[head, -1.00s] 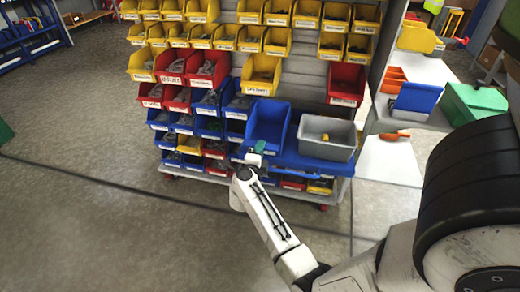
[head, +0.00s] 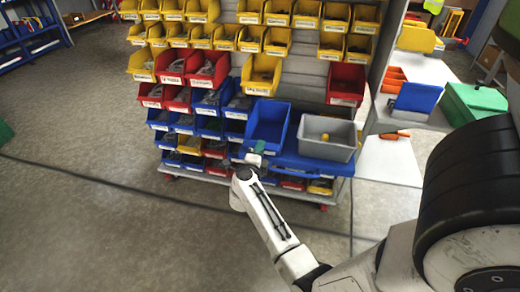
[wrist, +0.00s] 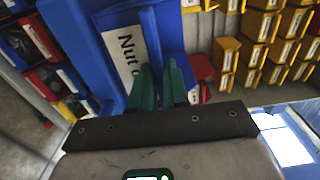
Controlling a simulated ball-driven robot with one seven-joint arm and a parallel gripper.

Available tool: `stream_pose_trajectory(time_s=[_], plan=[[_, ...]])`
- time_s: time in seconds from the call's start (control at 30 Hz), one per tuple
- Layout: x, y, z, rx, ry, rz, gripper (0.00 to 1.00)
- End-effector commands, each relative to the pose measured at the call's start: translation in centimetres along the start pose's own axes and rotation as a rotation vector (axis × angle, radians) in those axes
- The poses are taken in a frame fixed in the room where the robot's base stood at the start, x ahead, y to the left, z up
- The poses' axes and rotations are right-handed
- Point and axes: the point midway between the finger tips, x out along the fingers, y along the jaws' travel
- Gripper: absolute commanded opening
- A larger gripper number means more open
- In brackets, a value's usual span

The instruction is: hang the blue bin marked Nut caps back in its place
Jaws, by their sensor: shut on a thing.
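The blue bin marked Nut caps (head: 268,124) is at the middle of the rack in the head view, empty as far as I can see, just left of a grey bin. In the wrist view its blue wall (wrist: 78,28) and white label (wrist: 122,50) are close, with only "Nut" and a start of the second word readable. My gripper (head: 257,151) is at the front of the bin. In the wrist view the green fingers (wrist: 159,72) are shut on its front part. The bin's underside and back are hidden, so I cannot tell whether it touches the rack.
The grey bin (head: 327,150) holds a small yellow thing and stands on a blue ledge (head: 292,160). Yellow bins (head: 262,75) and a red bin (head: 346,84) hang above. Bare rack panel (head: 304,78) shows between them. Filled blue bins (head: 208,125) are at left.

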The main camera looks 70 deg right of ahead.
Motion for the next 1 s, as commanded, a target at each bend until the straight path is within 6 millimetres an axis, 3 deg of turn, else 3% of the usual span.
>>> stream_pose_trajectory(time_s=[1.0], plan=[[0.0, -2.6, 0.0, 0.0, 0.0, -0.001, 0.0]])
